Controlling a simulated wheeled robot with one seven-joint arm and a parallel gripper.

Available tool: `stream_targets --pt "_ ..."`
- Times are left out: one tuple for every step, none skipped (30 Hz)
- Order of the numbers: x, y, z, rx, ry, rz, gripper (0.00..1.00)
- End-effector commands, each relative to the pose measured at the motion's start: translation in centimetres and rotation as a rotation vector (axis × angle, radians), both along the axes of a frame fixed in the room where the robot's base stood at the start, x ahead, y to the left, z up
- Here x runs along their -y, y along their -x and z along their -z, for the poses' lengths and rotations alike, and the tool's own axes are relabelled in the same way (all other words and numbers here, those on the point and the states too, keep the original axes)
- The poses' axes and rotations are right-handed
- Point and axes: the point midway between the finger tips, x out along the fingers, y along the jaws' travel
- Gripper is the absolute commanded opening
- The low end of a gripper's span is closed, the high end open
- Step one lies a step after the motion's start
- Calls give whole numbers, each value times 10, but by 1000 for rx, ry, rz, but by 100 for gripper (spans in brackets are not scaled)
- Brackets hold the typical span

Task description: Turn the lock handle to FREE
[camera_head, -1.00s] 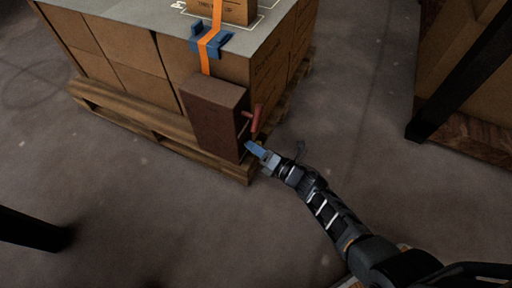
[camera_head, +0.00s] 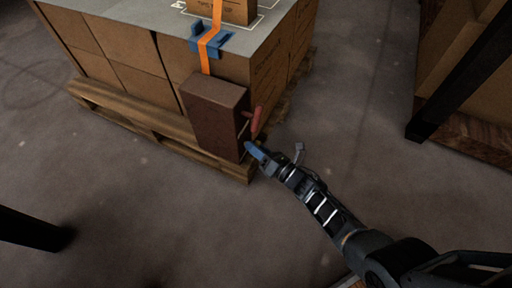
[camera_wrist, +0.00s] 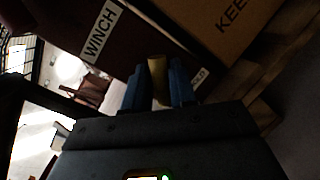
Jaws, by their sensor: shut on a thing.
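The dark red winch box (camera_head: 215,115) hangs on the near corner of the loaded pallet, with a "WINCH" label (camera_wrist: 101,31) in the wrist view. My gripper (camera_head: 249,147) is at the box's lower right side. In the wrist view its blue fingers (camera_wrist: 159,85) are closed on both sides of a yellowish handle (camera_wrist: 158,72), which I take as the lock handle. A small white label (camera_wrist: 200,77), partly hidden and ending in "LD", is just right of the fingers. No FREE mark can be read. The handle is hidden in the head view.
A red crank grip (camera_head: 256,119) sticks out of the box's right side, just above my gripper. An orange strap (camera_head: 206,52) runs up over the cartons (camera_head: 120,70). The wooden pallet (camera_head: 150,137) edge is close below. Open floor lies to the right.

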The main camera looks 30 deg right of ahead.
Motion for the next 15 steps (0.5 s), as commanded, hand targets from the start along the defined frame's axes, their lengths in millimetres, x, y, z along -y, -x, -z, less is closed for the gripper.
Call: stream_targets --pt "-1 0 -1 3 1 -4 0" --pt "-1 0 -1 3 1 -4 0" --pt "-1 0 -1 3 1 -4 27" --pt "-1 0 -1 3 1 -4 30" --pt "-1 0 -1 3 1 -4 32" --pt "-1 0 -1 2 0 -4 36" --pt "-1 0 -1 2 0 -4 39" --pt "-1 0 -1 2 1 -3 42" --pt "-1 0 -1 2 1 -3 46" --pt "-1 0 0 2 1 -3 46" --pt "-1 0 0 1 1 -2 46" --pt "-1 0 0 1 0 -2 46" --pt "-1 0 0 1 0 -2 46" --pt "-1 0 0 1 0 -2 46" --pt "-1 0 0 1 0 -2 46"
